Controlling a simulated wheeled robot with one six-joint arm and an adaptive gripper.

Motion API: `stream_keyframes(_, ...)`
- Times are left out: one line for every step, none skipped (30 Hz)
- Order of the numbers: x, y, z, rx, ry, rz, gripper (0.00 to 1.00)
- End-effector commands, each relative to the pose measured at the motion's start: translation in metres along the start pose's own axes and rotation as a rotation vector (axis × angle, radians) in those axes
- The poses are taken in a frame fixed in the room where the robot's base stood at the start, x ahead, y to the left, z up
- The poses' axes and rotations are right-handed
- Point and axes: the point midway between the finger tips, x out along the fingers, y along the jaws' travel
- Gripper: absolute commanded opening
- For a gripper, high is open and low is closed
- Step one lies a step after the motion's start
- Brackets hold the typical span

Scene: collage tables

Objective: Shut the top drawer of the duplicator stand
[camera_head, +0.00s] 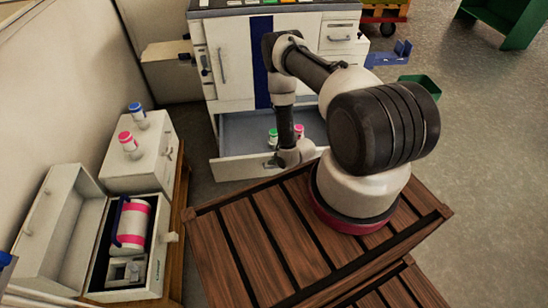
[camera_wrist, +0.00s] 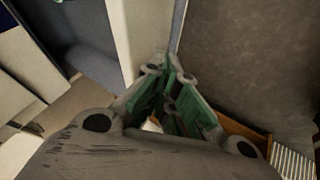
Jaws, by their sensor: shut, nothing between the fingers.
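A white cabinet (camera_head: 236,60) with a blue stripe, apparently the duplicator stand, stands at the back in the head view. A wide drawer (camera_head: 238,168) low in it is pulled open, with a grey-blue inside. A green-capped bottle (camera_head: 273,137) and a pink-capped one (camera_head: 299,131) stand in it. My arm's end is close to the drawer front, partly covering it, and my fingers cannot be made out there. In the wrist view my gripper (camera_wrist: 168,65) is shut and empty, its green fingertips beside a pale panel (camera_wrist: 130,40), apparently the drawer front. Contact cannot be told.
A slatted wooden table (camera_head: 262,235) fills the front, under my arm. At left, an open-lidded box (camera_head: 158,285) holds a pink-banded drum (camera_head: 132,225); behind it, a white cabinet (camera_head: 150,165) bears two bottles. Grey floor (camera_head: 470,120) lies free at right.

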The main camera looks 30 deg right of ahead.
Motion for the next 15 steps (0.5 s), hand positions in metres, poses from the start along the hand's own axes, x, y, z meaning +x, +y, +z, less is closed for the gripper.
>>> stream_keyframes(0.003,0.011,0.0,0.0,0.001,0.006,0.0)
stream_keyframes(0.005,0.014,0.0,0.0,0.001,0.006,0.0)
stream_keyframes(0.007,0.017,0.0,0.001,0.001,0.004,0.0)
stream_keyframes(0.008,0.02,0.0,0.001,0.001,0.004,0.0)
stream_keyframes(0.009,0.022,0.0,0.001,0.001,0.004,0.0)
stream_keyframes(0.011,0.024,0.0,0.001,0.001,0.004,0.0)
stream_keyframes(0.011,0.026,0.0,0.001,0.0,0.004,0.0)
stream_keyframes(0.012,0.027,0.0,0.001,0.0,0.003,0.0)
stream_keyframes(0.012,0.028,0.0,0.001,0.0,0.003,0.0)
stream_keyframes(0.013,0.028,0.0,0.001,0.0,0.003,0.0)
stream_keyframes(0.013,0.028,0.0,0.001,0.0,0.003,0.0)
stream_keyframes(0.013,0.029,0.0,0.001,0.0,0.003,0.0)
stream_keyframes(0.013,0.029,0.0,0.001,0.0,0.003,0.0)
stream_keyframes(0.013,0.029,0.0,0.001,0.0,0.003,0.0)
stream_keyframes(0.013,0.029,0.0,0.001,0.0,0.003,0.0)
